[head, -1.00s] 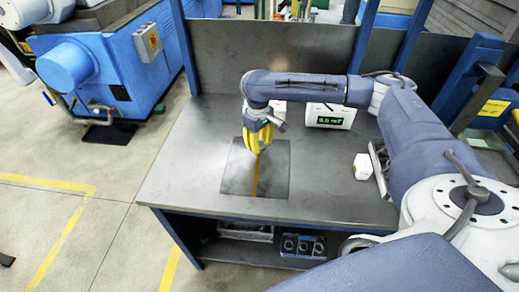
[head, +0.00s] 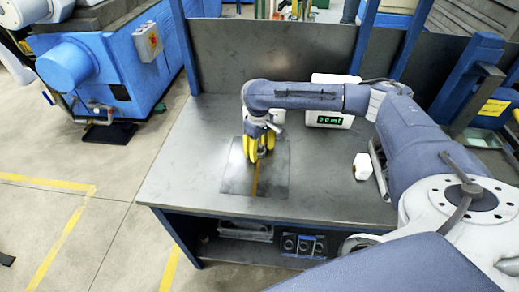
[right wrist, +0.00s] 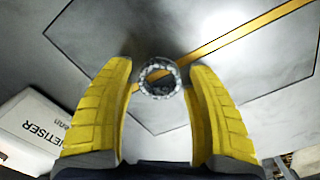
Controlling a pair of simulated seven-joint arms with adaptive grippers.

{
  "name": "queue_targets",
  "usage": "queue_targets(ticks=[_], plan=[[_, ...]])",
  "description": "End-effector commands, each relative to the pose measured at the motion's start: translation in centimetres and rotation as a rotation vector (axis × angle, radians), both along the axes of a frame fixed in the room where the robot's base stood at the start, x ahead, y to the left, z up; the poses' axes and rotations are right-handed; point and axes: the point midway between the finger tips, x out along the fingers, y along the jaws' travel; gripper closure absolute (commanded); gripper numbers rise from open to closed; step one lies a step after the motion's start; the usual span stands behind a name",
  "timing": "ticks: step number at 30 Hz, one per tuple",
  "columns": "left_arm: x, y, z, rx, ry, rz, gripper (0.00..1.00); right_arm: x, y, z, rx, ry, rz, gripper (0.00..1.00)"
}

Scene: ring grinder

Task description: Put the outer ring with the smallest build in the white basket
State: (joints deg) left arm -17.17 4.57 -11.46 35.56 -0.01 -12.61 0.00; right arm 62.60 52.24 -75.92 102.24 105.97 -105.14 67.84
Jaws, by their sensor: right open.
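My right gripper (head: 258,158) is open, with its yellow fingers pointing down over the dark square plate on the bench. In the right wrist view, a small round metal ring (right wrist: 160,77) shows between the open fingers, with a gap on each side. In the head view the fingers largely hide this ring. I cannot compare its size with other rings, as no other ring shows clearly. I cannot make out a white basket in either view. My left gripper is not in view.
The dark plate (head: 233,177) has a yellow stripe (right wrist: 230,38). A white device with a green display (head: 329,117) stands behind, right. A white block (head: 363,166) sits near my right arm. A white box with lettering (right wrist: 45,130) lies left in the wrist view. The bench's left side is clear.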

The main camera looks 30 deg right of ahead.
Motion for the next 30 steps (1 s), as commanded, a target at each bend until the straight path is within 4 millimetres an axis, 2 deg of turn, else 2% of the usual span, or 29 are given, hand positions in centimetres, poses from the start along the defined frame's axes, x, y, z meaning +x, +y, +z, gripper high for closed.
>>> queue_targets(ticks=[5,8,21,30], plan=[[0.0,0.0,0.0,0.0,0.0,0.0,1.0,0.1,0.0,0.4,0.0,-0.002,0.0,0.45],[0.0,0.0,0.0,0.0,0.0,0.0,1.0,0.1,0.0,1.4,0.001,-0.003,-0.001,0.45],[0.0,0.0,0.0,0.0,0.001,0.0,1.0,0.3,0.0,8.7,0.0,-0.003,0.0,0.45],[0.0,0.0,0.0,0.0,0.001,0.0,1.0,0.3,0.1,11.6,-0.001,-0.001,0.0,0.45]])
